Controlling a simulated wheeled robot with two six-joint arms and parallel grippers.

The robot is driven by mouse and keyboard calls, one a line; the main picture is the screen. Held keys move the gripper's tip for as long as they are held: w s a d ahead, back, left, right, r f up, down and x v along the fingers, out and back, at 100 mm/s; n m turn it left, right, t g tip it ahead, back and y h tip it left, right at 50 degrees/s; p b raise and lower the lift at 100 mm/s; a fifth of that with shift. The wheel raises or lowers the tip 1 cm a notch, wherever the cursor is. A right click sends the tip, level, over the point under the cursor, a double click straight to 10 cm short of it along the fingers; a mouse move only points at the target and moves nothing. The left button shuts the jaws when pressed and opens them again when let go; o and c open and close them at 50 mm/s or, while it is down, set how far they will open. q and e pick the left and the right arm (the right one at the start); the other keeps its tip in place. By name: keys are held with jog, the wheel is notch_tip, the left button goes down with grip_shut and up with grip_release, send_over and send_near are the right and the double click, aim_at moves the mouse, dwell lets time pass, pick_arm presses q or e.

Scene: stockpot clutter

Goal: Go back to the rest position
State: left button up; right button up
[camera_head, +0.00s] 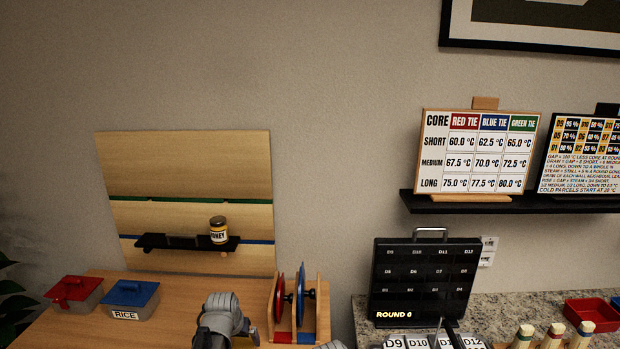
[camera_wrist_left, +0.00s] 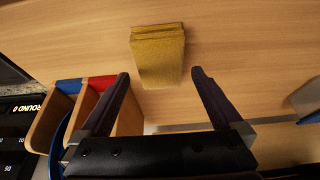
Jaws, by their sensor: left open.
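My left gripper (camera_wrist_left: 160,73) is open and empty in the left wrist view, its two dark fingers apart above the wooden table (camera_wrist_left: 60,40). A yellow block (camera_wrist_left: 158,55), layered at one end, lies on the table beyond and between the fingertips, with no visible grip on it. In the head view my left arm's grey wrist (camera_head: 222,318) is at the bottom, left of the wooden stand (camera_head: 322,312) with red and blue discs. The fingers are hardly visible there. My right gripper cannot be made out.
Red-lidded (camera_head: 74,291) and blue-lidded (camera_head: 131,298) boxes stand at left. A honey jar (camera_head: 219,231) sits on a small black shelf (camera_head: 160,243). A black panel (camera_head: 422,280) and a red tray (camera_head: 592,314) occupy the granite counter (camera_head: 515,305). Dark slim shapes before the panel are unclear.

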aim_at(243, 344)
pick_arm(q)
jog(key=b+x, duration=0.3)
jog(key=x, duration=0.1)
jog(key=shift+w+f, duration=0.1)
jog(key=shift+f, duration=0.3)
jog(key=shift+r, duration=0.2)
